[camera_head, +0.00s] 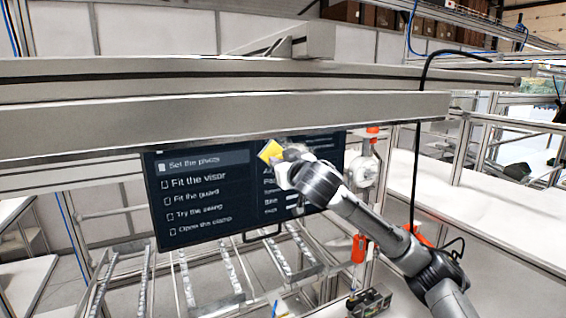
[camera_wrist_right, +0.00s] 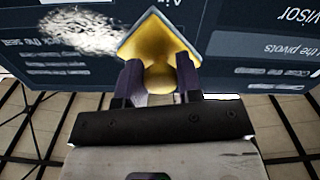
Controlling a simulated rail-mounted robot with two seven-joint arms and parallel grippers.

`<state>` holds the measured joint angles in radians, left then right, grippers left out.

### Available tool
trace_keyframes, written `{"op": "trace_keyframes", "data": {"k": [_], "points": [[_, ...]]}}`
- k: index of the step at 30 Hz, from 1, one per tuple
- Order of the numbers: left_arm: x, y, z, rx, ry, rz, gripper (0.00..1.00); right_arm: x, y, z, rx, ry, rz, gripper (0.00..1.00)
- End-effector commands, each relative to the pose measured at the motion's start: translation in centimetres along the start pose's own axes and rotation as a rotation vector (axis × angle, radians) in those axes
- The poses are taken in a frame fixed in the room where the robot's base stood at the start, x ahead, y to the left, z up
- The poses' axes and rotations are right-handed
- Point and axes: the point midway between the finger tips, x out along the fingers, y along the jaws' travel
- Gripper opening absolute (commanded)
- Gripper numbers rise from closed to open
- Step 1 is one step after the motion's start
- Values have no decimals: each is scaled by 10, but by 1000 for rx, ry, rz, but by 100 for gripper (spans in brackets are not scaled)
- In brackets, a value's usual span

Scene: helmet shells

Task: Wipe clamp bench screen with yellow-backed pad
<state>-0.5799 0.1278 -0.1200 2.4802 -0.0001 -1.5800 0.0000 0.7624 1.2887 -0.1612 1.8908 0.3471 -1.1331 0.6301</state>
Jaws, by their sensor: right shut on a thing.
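The bench screen (camera_head: 205,215) is a dark panel with white text lines, hanging below a grey beam. My right gripper (camera_head: 279,160) is in front of its upper middle, shut on the yellow-backed pad (camera_head: 269,151). In the right wrist view the pad (camera_wrist_right: 158,42) has a yellow back with a pale rim and a rounded grip between the two dark fingers (camera_wrist_right: 159,85). The pad's face is turned to the screen; I cannot tell whether it touches. A whitish speckled smear (camera_wrist_right: 85,33) lies on the screen (camera_wrist_right: 235,45) left of the pad in that view. My left gripper is out of view.
A long grey beam (camera_head: 220,115) runs just above the screen. Metal roller rails (camera_head: 185,280) lie below it. An orange-handled tool (camera_head: 359,248) hangs right of the screen. A black cable (camera_head: 416,170) drops beside my right arm. A white bench top (camera_head: 500,215) extends right.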

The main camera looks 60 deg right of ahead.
Motion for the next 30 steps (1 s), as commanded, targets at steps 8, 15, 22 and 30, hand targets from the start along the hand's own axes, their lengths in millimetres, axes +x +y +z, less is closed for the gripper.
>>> {"op": "trace_keyframes", "data": {"k": [8, 15, 22, 30], "points": [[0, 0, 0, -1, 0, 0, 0, 0, 0, 0, 0, 0, 0, 14], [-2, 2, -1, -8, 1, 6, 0, 2, 0, -1, 0, 0, -1, 14], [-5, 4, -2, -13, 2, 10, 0, 6, 0, -1, 1, 1, -2, 14], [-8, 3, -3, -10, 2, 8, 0, 12, 0, -1, 1, -1, -1, 14]]}}
